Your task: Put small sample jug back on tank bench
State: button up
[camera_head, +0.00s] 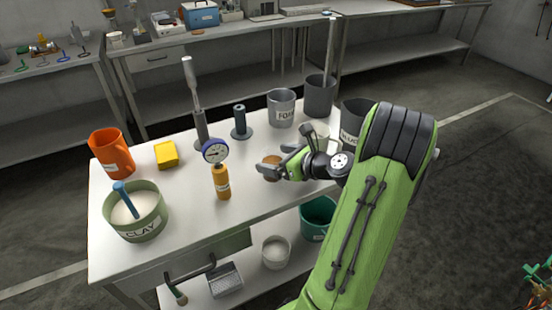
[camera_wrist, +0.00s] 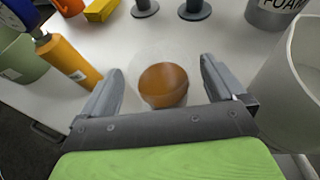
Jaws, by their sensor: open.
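The small sample jug looks like the clear vessel with brown contents (camera_head: 271,165), on the white tank bench (camera_head: 190,225). It also shows in the wrist view (camera_wrist: 163,85), upright between my fingers, with a gap on each side. My gripper (camera_head: 278,160) is open around the jug, low over the bench top; its fingers also show in the wrist view (camera_wrist: 162,72). In the head view my gripper hides part of the jug. I cannot tell whether a handle is there.
An orange bottle with a gauge (camera_head: 221,180) stands left of my gripper. A grey FOAM pot (camera_head: 281,110) and dark pots (camera_head: 319,98) stand at the back right. A CLAY bowl (camera_head: 137,212), orange jug (camera_head: 111,155) and yellow box (camera_head: 166,155) stand left. The front middle is clear.

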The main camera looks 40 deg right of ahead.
jog(key=p+v, duration=0.3)
jog(key=v, duration=0.9)
jog(key=w+a+r+n+g+y, duration=0.15)
jog(key=a+n+g, duration=0.25)
jog(key=a+n, duration=0.6)
jog(key=w+a+r+n+g, duration=0.15)
jog(key=a+n+g, duration=0.25)
jog(key=a+n, duration=0.55)
jog(key=s+a+r+n+h, duration=0.3)
jog(key=s+a+n, duration=0.5)
jog(key=s+n, duration=0.3)
jog(key=r+n, duration=0.1)
jog(key=n, duration=0.3)
jog(key=shift+w+r, duration=0.1)
jog(key=shift+r, duration=0.1)
notch_tip(320, 180, up, 8)
jog(key=p, duration=0.8)
jog(key=shift+r, duration=0.1)
